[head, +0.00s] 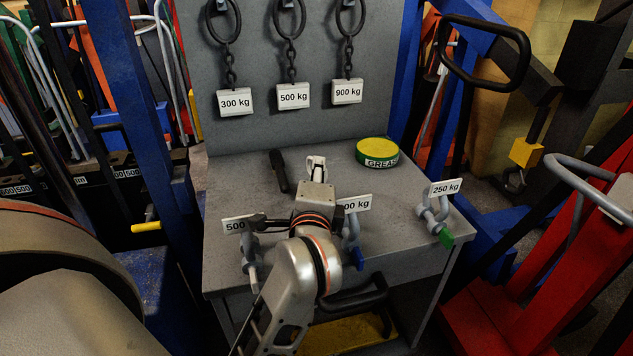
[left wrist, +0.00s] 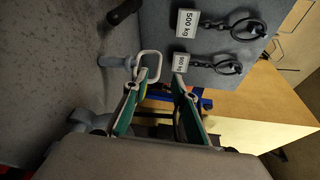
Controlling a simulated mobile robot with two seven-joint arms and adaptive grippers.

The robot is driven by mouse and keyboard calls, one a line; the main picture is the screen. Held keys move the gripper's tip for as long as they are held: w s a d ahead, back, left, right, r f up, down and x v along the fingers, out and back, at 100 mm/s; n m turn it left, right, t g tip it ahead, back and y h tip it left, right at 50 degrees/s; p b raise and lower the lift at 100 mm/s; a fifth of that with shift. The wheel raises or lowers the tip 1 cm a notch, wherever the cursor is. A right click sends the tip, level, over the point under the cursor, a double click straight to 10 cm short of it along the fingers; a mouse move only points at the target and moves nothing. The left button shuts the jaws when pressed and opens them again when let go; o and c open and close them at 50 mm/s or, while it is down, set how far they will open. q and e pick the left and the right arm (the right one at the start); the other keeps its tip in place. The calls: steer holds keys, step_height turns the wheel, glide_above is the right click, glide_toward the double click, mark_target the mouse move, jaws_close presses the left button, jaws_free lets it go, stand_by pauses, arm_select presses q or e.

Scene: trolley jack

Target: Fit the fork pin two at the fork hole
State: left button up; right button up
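A pale grey pin-like part (left wrist: 118,62) with a rounded loop handle stands up from the bench in the left wrist view. I take it for a fork pin, but cannot tell its number. My left gripper (left wrist: 158,82) shows two green-padded fingers held apart, with the loop just beyond them, nearest the left fingertip. Nothing is visibly clamped. In the head view my left gripper (head: 316,178) is over the middle of the bench, its fingers mostly hidden by the wrist. My right gripper is not in view. I cannot make out the fork hole.
The grey bench (head: 235,180) carries a grease tin (head: 378,152), a black handle (head: 279,171) and labelled shackles, including one marked 250 kg (head: 445,187). Chains hang on the back panel (head: 265,125). Blue frames stand on both sides; a red frame (head: 500,322) is at right.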

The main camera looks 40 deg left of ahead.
arm_select(q)
steer(key=x, duration=0.4)
steer(key=shift+w+a+f, duration=0.15)
steer(key=shift+w+a, duration=0.05)
jaws_close()
